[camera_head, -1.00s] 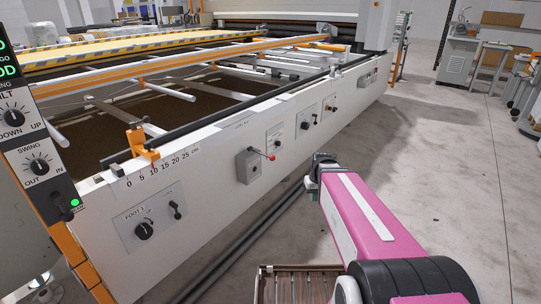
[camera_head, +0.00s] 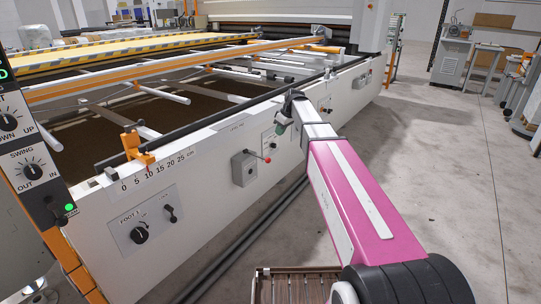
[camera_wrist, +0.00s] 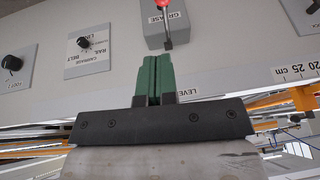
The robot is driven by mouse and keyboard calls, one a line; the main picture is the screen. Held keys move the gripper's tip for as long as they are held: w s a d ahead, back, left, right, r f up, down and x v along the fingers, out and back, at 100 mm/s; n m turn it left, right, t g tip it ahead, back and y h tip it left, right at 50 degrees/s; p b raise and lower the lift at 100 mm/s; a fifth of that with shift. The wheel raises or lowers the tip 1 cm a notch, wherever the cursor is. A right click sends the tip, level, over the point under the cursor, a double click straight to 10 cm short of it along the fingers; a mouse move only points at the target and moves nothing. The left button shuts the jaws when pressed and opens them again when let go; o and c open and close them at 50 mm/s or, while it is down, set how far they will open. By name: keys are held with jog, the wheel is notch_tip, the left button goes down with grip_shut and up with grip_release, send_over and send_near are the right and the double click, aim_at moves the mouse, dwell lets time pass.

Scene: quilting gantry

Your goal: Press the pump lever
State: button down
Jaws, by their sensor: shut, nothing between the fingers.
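The pump lever is a short rod with a red knob (camera_head: 267,159) on a grey box (camera_head: 244,168) on the white machine's side panel. In the wrist view the picture is upside down; the grey box (camera_wrist: 152,32), labelled "GREASE", sits just beyond my fingertips, with the lever rod and red knob (camera_wrist: 162,3) at the top edge. My gripper (camera_head: 282,124), with green fingers also in the wrist view (camera_wrist: 153,58), is shut and empty. In the head view it appears above and slightly right of the knob. Touching is not visible.
Other switch plates line the panel, including a knob plate (camera_head: 270,138) right of the box and the foot switch plate (camera_head: 144,224). An orange clamp (camera_head: 136,149) sits on the top rail above a centimetre scale.

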dwell(0.3)
jog(key=shift+s+x, duration=0.2)
jog(key=shift+x, duration=3.3)
jog(key=shift+s+x, duration=0.15)
jog(key=shift+x, duration=3.35)
jog(key=shift+d+f, duration=0.1)
jog(key=shift+d, duration=0.1)
notch_tip(320, 180, down, 11)
jog(key=t+y, duration=0.1)
jog(key=y, duration=0.1)
jog(key=shift+w+a+t, duration=0.25)
jog(key=shift+a+t, duration=0.1)
jog(key=shift+t, duration=0.05)
